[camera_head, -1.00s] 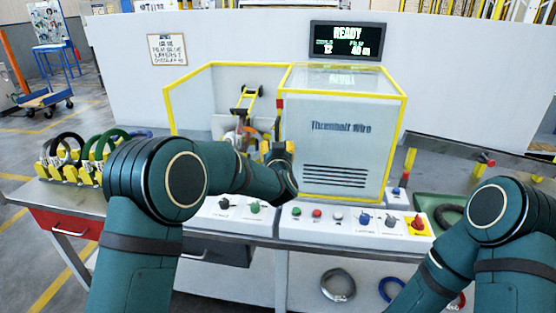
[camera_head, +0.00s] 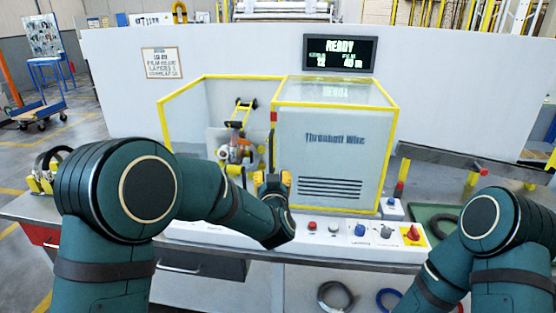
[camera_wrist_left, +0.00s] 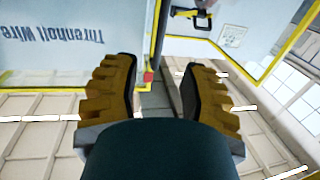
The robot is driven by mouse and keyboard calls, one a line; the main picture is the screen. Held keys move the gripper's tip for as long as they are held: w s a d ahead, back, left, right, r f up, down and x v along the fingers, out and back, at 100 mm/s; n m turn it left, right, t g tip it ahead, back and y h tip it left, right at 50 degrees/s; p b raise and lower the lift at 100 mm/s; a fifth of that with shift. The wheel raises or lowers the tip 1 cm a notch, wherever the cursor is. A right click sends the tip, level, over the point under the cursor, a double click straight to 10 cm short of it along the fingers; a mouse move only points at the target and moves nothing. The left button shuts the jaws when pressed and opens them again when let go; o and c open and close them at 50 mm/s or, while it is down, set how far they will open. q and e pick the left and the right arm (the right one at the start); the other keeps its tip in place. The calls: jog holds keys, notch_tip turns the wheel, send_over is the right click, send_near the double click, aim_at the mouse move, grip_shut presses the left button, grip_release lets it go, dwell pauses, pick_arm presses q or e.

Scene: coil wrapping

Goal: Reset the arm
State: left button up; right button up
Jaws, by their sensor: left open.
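My left arm comes in from the left in the head view and reaches to the front of the wrapping machine (camera_head: 333,150). My left gripper (camera_head: 272,180) has yellow fingers and stands in front of the machine's left edge, above the control panel (camera_head: 335,229). In the left wrist view the left gripper (camera_wrist_left: 158,85) is open, with nothing between its fingers. The machine's lettered wall (camera_wrist_left: 60,45) shows there beyond the fingers. My right arm shows at the lower right of the head view, but its gripper is out of view.
Several black coils sit in a yellow rack (camera_head: 42,170) at the left, partly hidden by my arm. A yellow-edged guard (camera_head: 185,90) surrounds the wrapping head (camera_head: 235,152). A green tray (camera_head: 430,213) with a dark coil lies at the right. Coils lie on the lower shelf.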

pick_arm(q)
jog(key=s+a+f+g+h, duration=0.2)
jog(key=s+f+g, duration=0.25)
jog(key=f, duration=0.65)
jog(key=s+a+f+g+h, duration=0.1)
jog(key=s+a+f+g, duration=0.15)
jog(key=s+f, duration=0.65)
jog(key=s+f+g+h, duration=0.1)
jog(key=s+f+g, duration=0.3)
jog(key=s+f, duration=0.3)
jog(key=s+f+g+h, duration=0.1)
jog(key=s+f+g, duration=0.4)
jog(key=s, duration=0.8)
notch_tip(320, 180, down, 2)
jog(key=shift+s+f+h, duration=0.25)
jog(key=shift+s+h, duration=0.05)
jog(key=shift+h, duration=0.1)
